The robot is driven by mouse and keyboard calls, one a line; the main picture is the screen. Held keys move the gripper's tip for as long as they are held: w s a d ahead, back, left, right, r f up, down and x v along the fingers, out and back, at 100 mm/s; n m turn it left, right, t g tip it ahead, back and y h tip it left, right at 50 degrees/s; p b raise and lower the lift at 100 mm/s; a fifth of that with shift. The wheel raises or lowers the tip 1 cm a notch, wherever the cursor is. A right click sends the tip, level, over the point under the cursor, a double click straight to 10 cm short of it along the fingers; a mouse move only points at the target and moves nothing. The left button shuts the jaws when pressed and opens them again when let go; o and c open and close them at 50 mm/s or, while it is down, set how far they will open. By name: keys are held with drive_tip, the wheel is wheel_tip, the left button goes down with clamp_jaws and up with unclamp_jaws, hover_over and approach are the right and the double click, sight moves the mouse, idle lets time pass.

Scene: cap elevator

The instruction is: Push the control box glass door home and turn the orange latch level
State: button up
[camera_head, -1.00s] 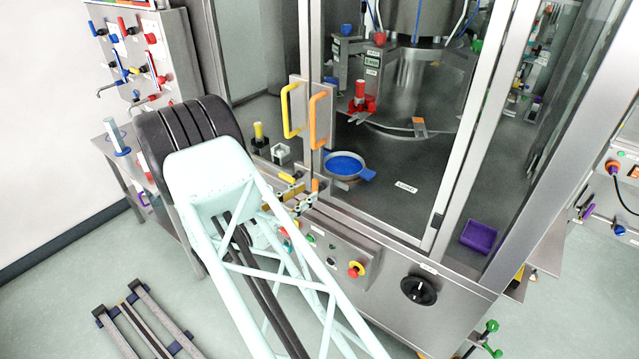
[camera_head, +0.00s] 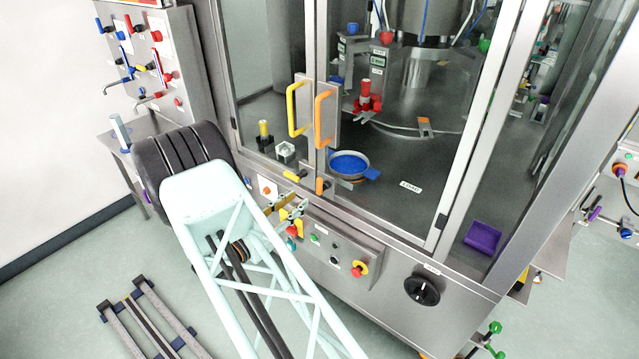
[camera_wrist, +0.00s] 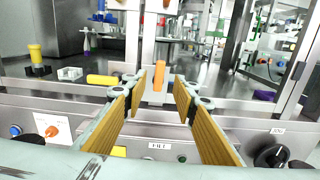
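The glass door with the orange handle (camera_head: 325,118) stands beside the door with the yellow handle (camera_head: 295,108). It looks nearly in line with its neighbour; I cannot tell whether a small gap remains. The orange latch (camera_head: 320,186) stands upright at the foot of the doors; it also shows in the wrist view (camera_wrist: 159,63). The yellow latch (camera_wrist: 103,80) to its left lies level. My gripper (camera_wrist: 160,82) is open and empty. Its two fingers point toward the cabinet, with the orange latch ahead between their tips, not touched. In the head view my gripper (camera_head: 292,212) is in front of the cabinet, below the latches.
The panel below carries a red button (camera_head: 360,268) and a black knob (camera_head: 422,291). Behind the glass are a blue-filled bowl (camera_head: 350,164) and a purple tray (camera_head: 483,236). A grey rack (camera_head: 152,318) lies on the floor at lower left.

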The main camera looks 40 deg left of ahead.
sight(318, 184)
drive_tip(key=w, duration=1.3)
clamp_jaws()
